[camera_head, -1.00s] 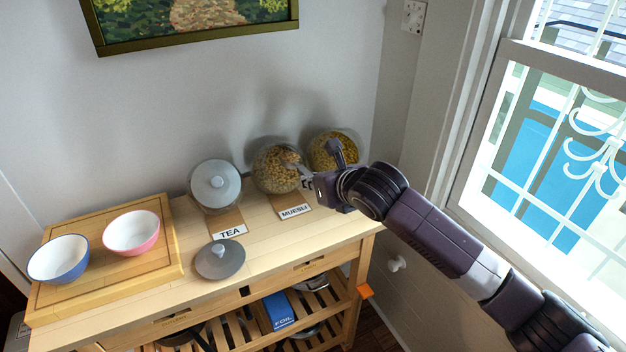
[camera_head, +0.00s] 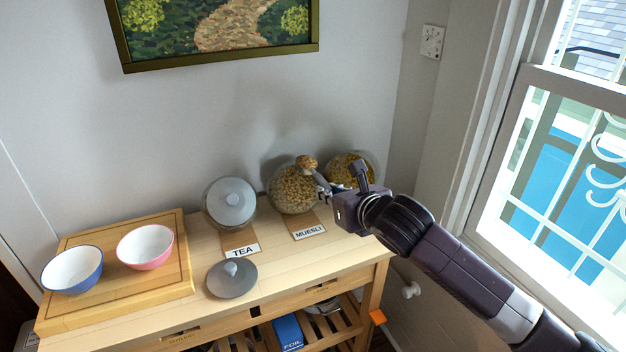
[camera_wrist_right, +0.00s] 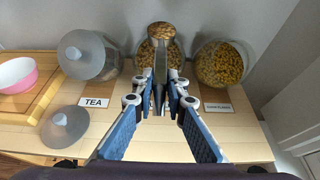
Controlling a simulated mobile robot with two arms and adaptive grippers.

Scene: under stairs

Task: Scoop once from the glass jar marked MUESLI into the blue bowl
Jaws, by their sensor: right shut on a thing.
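The MUESLI jar (camera_head: 291,198) is open glass, standing behind its label (camera_head: 309,231) at the back of the table. My right gripper (camera_head: 325,190) is shut on a scoop, whose handle (camera_wrist_right: 161,72) lies between the fingers. The scoop's head (camera_head: 306,163) is heaped with muesli and is above the jar's mouth; the heap also shows in the right wrist view (camera_wrist_right: 162,31). The blue bowl (camera_head: 72,270) looks empty and sits at the left on the wooden board. My left gripper is not in view.
A pink bowl (camera_head: 145,247) stands beside the blue one on the board (camera_head: 112,301). The lidded TEA jar (camera_head: 229,203) is left of the muesli, and a loose grey lid (camera_head: 232,281) lies in front. Another jar (camera_wrist_right: 222,62) is at the right, near the wall.

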